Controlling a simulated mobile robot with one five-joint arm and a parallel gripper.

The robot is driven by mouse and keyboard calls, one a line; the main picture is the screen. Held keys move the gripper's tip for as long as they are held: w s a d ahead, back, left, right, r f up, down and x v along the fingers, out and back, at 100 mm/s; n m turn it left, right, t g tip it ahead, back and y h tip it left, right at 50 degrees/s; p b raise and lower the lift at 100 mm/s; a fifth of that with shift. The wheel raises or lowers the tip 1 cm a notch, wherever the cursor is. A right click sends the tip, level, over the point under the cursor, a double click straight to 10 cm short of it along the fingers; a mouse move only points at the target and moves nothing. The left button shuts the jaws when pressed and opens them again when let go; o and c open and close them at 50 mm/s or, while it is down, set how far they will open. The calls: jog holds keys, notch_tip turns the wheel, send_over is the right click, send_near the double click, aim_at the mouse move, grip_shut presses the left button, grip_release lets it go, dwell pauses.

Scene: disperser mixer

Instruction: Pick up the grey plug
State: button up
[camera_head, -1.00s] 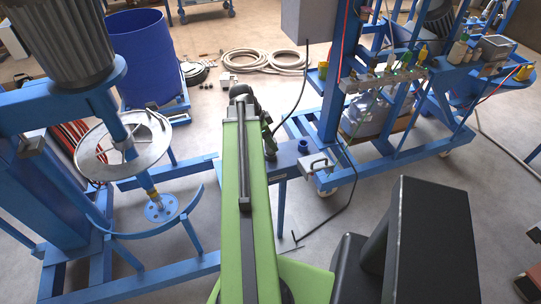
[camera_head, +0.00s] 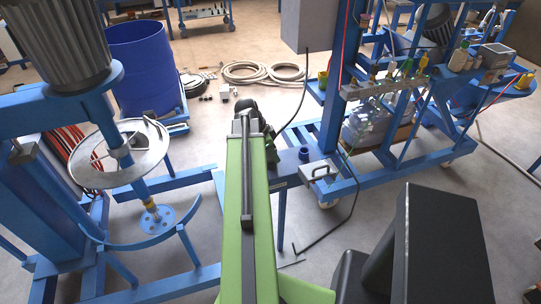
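I cannot pick out a grey plug for certain in this view. A dark cable (camera_head: 305,82) hangs from the grey box and runs down behind the end of my green arm. My gripper (camera_head: 246,112) is at the far end of that arm, small and dark, near the blue bench. Its fingers cannot be made out, and I cannot tell whether it holds anything. A blue cup-shaped part (camera_head: 304,154) and a grey box with a handle (camera_head: 320,171) sit on the bench to the right of my gripper.
The mixer with its round metal disc (camera_head: 88,168) stands at left, the blue drum (camera_head: 150,72) behind it. Coiled hoses (camera_head: 266,73) lie on the floor beyond. A blue frame (camera_head: 328,90) with bottles stands at right. Open floor shows between drum and frame.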

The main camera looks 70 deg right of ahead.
grip_shut()
